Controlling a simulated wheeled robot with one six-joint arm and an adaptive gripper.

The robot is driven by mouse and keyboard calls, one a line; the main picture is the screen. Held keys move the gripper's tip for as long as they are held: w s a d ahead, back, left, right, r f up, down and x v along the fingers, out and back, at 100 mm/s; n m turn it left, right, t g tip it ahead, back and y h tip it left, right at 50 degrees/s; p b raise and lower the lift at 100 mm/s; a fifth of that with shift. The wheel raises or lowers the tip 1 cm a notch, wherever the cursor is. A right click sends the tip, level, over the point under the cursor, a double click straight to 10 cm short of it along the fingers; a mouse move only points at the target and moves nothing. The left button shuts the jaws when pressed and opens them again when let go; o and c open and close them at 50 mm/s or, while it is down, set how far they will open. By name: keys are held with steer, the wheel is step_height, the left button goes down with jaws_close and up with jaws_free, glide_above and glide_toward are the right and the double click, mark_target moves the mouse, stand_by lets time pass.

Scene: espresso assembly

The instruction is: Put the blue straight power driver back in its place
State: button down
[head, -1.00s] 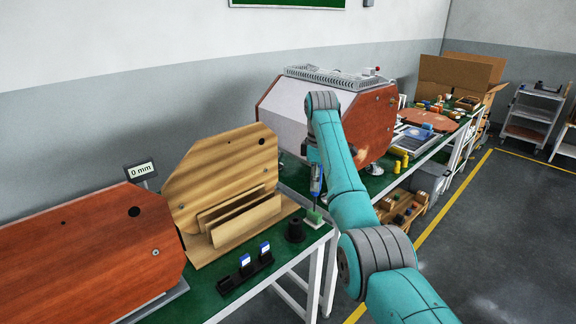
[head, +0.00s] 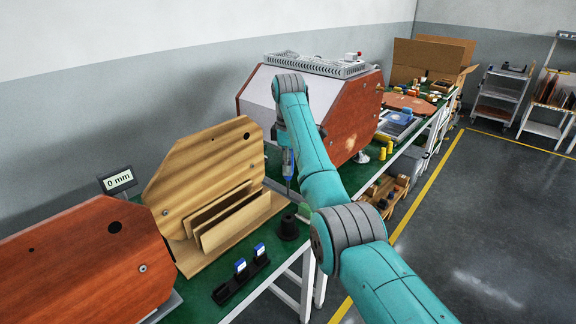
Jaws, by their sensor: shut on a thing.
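The blue straight power driver (head: 288,164) hangs upright, tip down, over the green bench top, in front of the red-sided machine. My gripper (head: 284,140) is shut on its upper part; the fingers are small and partly hidden by my teal arm. A black round holder (head: 289,228) stands at the bench's front edge, below the driver in the picture. The driver's tip appears above and apart from it. A small green block (head: 304,210) beside the holder is mostly hidden by my arm.
A black rack (head: 228,291) with two blue-and-white items sits left of the holder. A wooden panel fixture (head: 205,185) stands to the left, and a red-brown panel (head: 85,255) nearer. The large machine (head: 345,120) is close behind my arm.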

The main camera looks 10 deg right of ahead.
steer(key=shift+f, duration=3.45)
steer(key=shift+f, duration=0.25)
step_height(320, 180, down, 8)
steer(key=shift+f, duration=0.2)
steer(key=c, duration=0.8)
jaws_free()
steer(key=shift+o, duration=0.2)
